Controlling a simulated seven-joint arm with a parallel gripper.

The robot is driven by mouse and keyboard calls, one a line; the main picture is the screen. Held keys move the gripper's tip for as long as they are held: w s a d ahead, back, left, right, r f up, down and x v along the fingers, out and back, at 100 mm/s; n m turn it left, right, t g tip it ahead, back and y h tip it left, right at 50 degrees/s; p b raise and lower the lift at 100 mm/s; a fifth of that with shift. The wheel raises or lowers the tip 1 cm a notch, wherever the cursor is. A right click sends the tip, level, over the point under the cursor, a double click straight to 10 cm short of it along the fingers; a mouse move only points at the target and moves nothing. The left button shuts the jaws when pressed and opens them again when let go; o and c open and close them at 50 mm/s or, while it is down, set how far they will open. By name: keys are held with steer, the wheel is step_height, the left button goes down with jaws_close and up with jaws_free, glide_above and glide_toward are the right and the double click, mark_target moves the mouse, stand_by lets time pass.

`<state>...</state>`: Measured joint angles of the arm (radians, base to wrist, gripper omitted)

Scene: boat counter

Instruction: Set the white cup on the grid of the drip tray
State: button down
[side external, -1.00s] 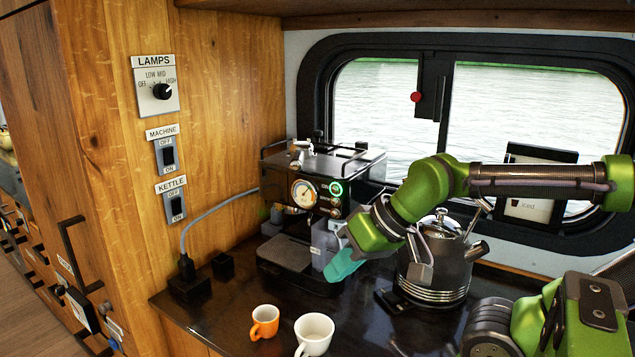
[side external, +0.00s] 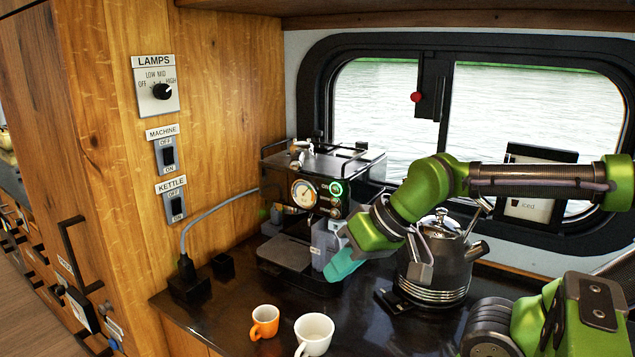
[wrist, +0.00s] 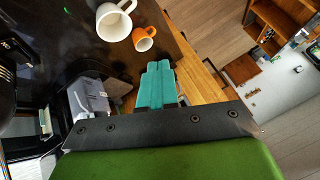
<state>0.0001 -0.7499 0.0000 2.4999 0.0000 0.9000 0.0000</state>
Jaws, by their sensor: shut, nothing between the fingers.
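The white cup (side external: 314,334) stands upright on the dark counter at the front, and it also shows at the top of the wrist view (wrist: 114,21). The drip tray (side external: 284,252) with its grid is at the base of the espresso machine (side external: 318,190), with no cup on it. My gripper (side external: 338,270) has teal fingers and is beside the machine's right side, behind the white cup and apart from it. In the wrist view its fingers (wrist: 157,84) are together and empty.
An orange cup (side external: 264,321) stands just left of the white cup. A steel kettle (side external: 438,262) is close to the right of my gripper. A black plug box (side external: 188,286) and cable are at the left. Counter between the cups and machine is clear.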

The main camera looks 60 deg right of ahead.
jaws_free()
stand_by(0.5)
steer(key=shift+d, duration=0.1)
